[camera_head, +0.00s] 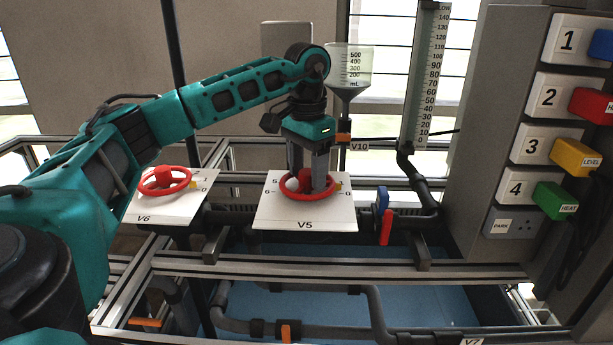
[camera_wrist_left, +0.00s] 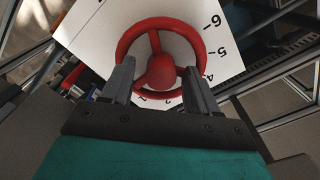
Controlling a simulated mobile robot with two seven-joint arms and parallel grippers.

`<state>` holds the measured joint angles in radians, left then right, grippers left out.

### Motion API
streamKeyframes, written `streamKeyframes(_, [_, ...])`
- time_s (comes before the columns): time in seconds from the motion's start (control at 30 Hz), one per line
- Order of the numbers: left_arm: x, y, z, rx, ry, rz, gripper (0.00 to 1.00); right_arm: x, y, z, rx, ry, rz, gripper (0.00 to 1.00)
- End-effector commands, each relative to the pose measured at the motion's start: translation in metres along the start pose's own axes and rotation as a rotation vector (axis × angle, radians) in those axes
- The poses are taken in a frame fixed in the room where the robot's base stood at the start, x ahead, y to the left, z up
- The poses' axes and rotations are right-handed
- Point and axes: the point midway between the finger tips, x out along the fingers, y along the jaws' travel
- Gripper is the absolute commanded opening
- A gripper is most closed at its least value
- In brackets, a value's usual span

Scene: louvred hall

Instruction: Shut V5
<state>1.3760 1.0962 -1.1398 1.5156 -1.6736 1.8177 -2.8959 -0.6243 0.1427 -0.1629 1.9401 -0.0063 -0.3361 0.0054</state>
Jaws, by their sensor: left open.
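The V5 valve is a red three-spoked handwheel (camera_head: 308,196) on a white dial plate (camera_head: 283,213) marked with numbers and "V5". My left gripper (camera_head: 308,188) comes down onto it from above, open. In the left wrist view the red wheel (camera_wrist_left: 160,22) lies between and under the two fingers of the gripper (camera_wrist_left: 157,80), with the red hub (camera_wrist_left: 160,72) in the gap between the fingertips. The fingers reach over the rim on both sides; whether they touch it, I cannot tell. My right gripper is not in view.
A similar red wheel V6 (camera_head: 163,181) stands to the left on its own plate. A blue lever (camera_head: 382,198) and red lever (camera_head: 386,228) are to the right. The V10 label (camera_head: 359,146) and a funnel (camera_head: 350,75) are behind. A panel with numbered plugs (camera_head: 545,95) borders the right.

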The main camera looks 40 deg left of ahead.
Motion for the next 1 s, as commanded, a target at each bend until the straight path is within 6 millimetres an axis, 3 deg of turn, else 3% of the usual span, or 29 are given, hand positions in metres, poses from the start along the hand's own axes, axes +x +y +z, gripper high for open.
streamKeyframes(0.4, [-0.048,0.000,0.000,-0.001,-0.002,-0.003,0.65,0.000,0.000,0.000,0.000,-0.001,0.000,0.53])
streamKeyframes(0.87, [-0.057,-0.001,0.001,-0.003,-0.003,-0.004,0.65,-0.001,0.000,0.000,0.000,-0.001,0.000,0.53])
streamKeyframes(1.0, [-0.069,-0.001,0.000,-0.004,0.001,-0.003,0.65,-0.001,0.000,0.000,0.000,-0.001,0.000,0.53])
